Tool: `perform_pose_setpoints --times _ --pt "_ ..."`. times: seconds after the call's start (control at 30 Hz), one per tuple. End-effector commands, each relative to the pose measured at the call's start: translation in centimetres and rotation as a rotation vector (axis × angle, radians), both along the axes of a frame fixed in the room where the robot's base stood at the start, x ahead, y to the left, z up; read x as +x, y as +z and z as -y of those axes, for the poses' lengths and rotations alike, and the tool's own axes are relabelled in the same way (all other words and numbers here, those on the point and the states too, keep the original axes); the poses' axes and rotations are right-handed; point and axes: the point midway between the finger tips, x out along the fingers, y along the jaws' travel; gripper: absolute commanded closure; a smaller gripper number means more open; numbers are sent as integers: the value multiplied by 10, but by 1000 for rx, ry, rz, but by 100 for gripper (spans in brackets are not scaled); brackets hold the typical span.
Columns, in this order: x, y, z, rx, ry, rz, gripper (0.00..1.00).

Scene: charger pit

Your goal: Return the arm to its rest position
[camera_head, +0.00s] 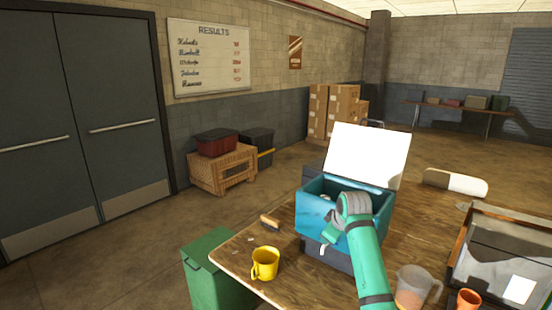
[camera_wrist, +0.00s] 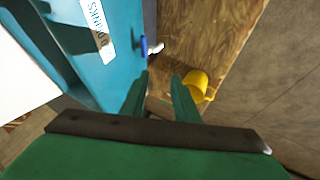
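My green arm (camera_head: 366,250) reaches up from the bottom of the head view, its wrist in front of a teal box (camera_head: 312,207) on the wooden table (camera_head: 240,262). The box's white lid (camera_head: 367,154) stands open. My gripper (camera_wrist: 158,84) shows in the wrist view with its two fingers apart and nothing visible between them. The box's teal wall (camera_wrist: 120,75), with a white lettered label and a blue latch, is close to the left of the fingers. The wrist hides part of the box in the head view.
A yellow mug (camera_head: 265,264) and a brush (camera_head: 270,222) are on the table's left. A clear jug (camera_head: 412,288), an orange cup (camera_head: 467,300) and a glass-sided case (camera_head: 505,262) are at the right. A green bin (camera_head: 218,275) stands beside the table.

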Motion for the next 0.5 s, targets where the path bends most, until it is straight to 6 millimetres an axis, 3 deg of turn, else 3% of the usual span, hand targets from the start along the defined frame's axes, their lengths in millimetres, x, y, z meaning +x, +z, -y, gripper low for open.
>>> perform_pose_setpoints --times 0.03,0.1,0.27,0.5 --pt "0 -25 -17 33 2 13 72" --pt "-1 -52 -37 74 -5 38 72" --pt "-9 -108 -80 167 -30 89 72" --pt "-39 -183 -139 307 -86 160 72"
